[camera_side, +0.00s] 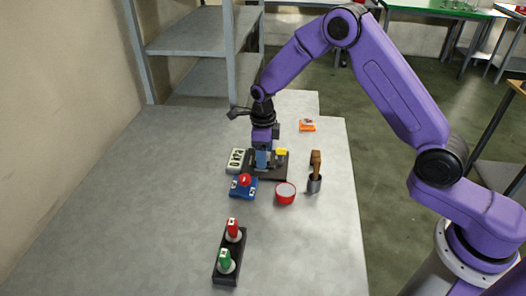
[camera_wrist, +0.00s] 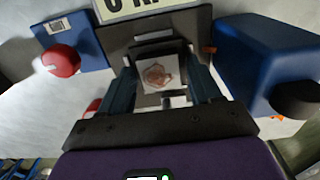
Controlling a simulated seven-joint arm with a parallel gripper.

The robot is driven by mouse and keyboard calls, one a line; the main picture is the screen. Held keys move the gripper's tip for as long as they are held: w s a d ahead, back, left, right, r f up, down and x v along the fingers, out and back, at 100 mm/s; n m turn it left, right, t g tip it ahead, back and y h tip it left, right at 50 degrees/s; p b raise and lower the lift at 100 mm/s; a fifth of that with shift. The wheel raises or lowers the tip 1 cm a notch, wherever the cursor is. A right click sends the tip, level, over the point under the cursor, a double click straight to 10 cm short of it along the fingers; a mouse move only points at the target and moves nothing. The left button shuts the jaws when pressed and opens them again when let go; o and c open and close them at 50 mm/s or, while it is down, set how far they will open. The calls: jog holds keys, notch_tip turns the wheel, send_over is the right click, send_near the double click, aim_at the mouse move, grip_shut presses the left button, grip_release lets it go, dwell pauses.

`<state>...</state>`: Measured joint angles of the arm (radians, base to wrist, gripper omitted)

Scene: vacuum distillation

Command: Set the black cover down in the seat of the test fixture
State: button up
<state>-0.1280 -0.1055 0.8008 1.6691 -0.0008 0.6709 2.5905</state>
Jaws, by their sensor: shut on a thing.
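The test fixture is a dark plate (camera_side: 279,171) on the table in the side view. Its dark plate (camera_wrist: 196,28) also shows at the top middle of the wrist view. My gripper (camera_side: 262,164) points down over the plate and hides much of it. In the wrist view the two fingers of my gripper (camera_wrist: 162,84) stand either side of a dark piece, which appears to be the black cover (camera_wrist: 158,50). A pale square with a brownish mark (camera_wrist: 158,74) shows between the fingers. I cannot tell whether the cover touches the seat, which is hidden.
A blue box with a red button (camera_side: 243,187) and a white panel (camera_side: 236,161) stand close by on the left. A black rack (camera_side: 228,270) stands in front. The table's left is clear.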

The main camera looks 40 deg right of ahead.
jog(key=shift+f, duration=0.2)
jog(key=o, duration=1.4)
jog(key=shift+o, duration=0.2)
jog(key=shift+r, duration=0.15)
jog(key=shift+r, duration=3.35)
